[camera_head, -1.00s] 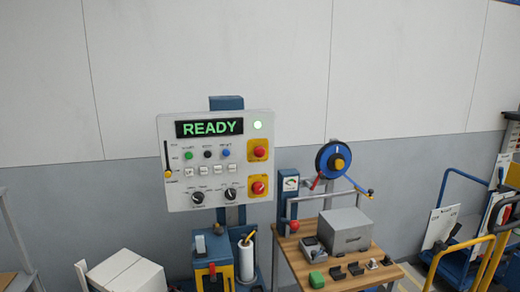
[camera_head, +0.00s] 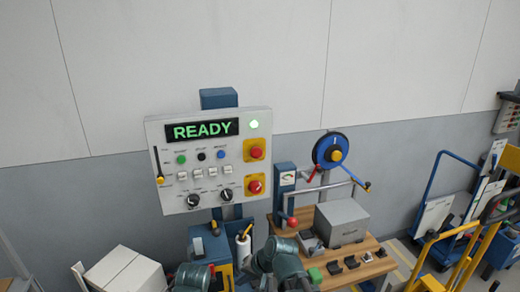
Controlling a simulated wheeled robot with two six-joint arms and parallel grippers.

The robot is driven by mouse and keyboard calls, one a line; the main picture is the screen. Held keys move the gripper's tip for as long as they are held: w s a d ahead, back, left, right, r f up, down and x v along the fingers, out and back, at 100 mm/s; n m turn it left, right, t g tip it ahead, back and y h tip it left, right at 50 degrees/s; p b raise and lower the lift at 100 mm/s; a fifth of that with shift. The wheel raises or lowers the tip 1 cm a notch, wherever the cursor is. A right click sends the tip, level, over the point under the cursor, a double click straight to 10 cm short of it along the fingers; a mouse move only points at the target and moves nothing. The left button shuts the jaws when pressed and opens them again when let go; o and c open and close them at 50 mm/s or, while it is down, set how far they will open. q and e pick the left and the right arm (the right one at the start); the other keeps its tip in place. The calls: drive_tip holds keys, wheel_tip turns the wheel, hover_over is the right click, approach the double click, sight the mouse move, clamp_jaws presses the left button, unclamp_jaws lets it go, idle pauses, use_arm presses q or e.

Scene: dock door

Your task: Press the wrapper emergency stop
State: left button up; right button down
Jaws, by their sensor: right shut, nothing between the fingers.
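A white control panel (camera_head: 160,135) stands before the wall, its display (camera_head: 202,131) reading READY in green. Two red mushroom buttons on yellow plates sit on its right side, an upper red button (camera_head: 257,152) and a lower red button (camera_head: 254,187). Their labels are too small to read, so I cannot tell which is the wrapper emergency stop. My right gripper (camera_head: 298,283) is at the bottom edge, shut and empty, below and right of the panel, apart from both buttons. Its fingertips are hard to make out. My left gripper is not visible.
A wooden bench (camera_head: 345,270) at right holds a grey box (camera_head: 342,222) and a red knob (camera_head: 292,222). A white carton (camera_head: 122,266) is at lower left. The space before the panel's buttons is clear.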

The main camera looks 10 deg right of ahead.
drive_tip(key=w+d+r+m+t+y, duration=0.1)
drive_tip(key=w+r+m+t+y, duration=0.1)
drive_tip(key=w+r+m+t, duration=0.35)
drive_tip(key=w+r+m+t+y, duration=0.2)
drive_tip(key=w+r+m+t, duration=0.15)
drive_tip(key=r+m, duration=0.4)
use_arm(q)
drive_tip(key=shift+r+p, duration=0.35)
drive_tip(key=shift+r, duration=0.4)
use_arm(e)
drive_tip(key=w+d+r+m+t+h, duration=0.2)
drive_tip(key=d+r+m, duration=0.3)
drive_tip(key=m, duration=0.3)
drive_tip(key=w+d+r+m+t+h, duration=0.2)
drive_tip(key=d+r+m+t+h, duration=0.2)
drive_tip(key=d+m, duration=0.4)
drive_tip(key=shift+w+d+r+m+h, duration=0.2)
drive_tip(key=shift+w+r+m+h, duration=0.15)
drive_tip(key=shift+r+m, duration=0.25)
drive_tip(key=shift+w, duration=0.1)
